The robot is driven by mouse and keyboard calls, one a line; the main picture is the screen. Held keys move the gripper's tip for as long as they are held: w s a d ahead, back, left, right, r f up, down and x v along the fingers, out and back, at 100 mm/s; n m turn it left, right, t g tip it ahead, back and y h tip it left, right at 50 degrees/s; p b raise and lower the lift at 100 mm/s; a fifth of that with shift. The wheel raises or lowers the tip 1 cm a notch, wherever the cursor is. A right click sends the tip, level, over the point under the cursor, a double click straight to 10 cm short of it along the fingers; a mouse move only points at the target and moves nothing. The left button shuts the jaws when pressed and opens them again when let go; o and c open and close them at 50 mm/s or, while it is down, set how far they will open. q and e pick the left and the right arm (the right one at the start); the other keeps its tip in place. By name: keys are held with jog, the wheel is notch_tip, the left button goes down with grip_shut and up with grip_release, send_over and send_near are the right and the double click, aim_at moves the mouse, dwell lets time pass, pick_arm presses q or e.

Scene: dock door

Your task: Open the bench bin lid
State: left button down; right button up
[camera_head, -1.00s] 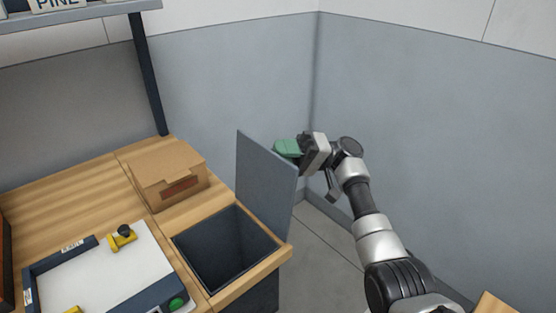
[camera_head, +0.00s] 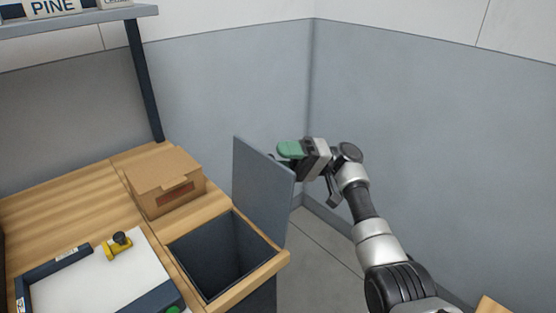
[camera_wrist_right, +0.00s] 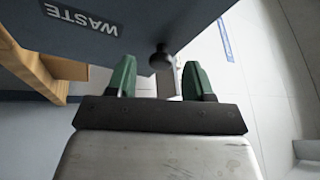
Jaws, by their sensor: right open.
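The bench bin lid (camera_head: 262,190) is a grey-blue panel standing upright at the back right of the dark open bin (camera_head: 222,258) set into the bench. In the right wrist view the lid (camera_wrist_right: 125,30) carries a WASTE label (camera_wrist_right: 81,18) and a dark round knob (camera_wrist_right: 161,58). My right gripper (camera_head: 287,150) has green fingertips and is just behind the lid's top right edge. In the right wrist view my right gripper (camera_wrist_right: 158,82) is open, with the knob between and beyond its fingertips. Whether it touches the knob cannot be told. My left gripper is not in view.
A cardboard box (camera_head: 168,180) sits on the wooden bench (camera_head: 60,205) left of the bin. A white board with a dark frame (camera_head: 95,280) and a yellow clamp (camera_head: 118,245) lies in front. Grey walls (camera_head: 430,150) enclose the corner behind my right arm.

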jog(key=b+v, duration=0.3)
jog(key=v, duration=0.7)
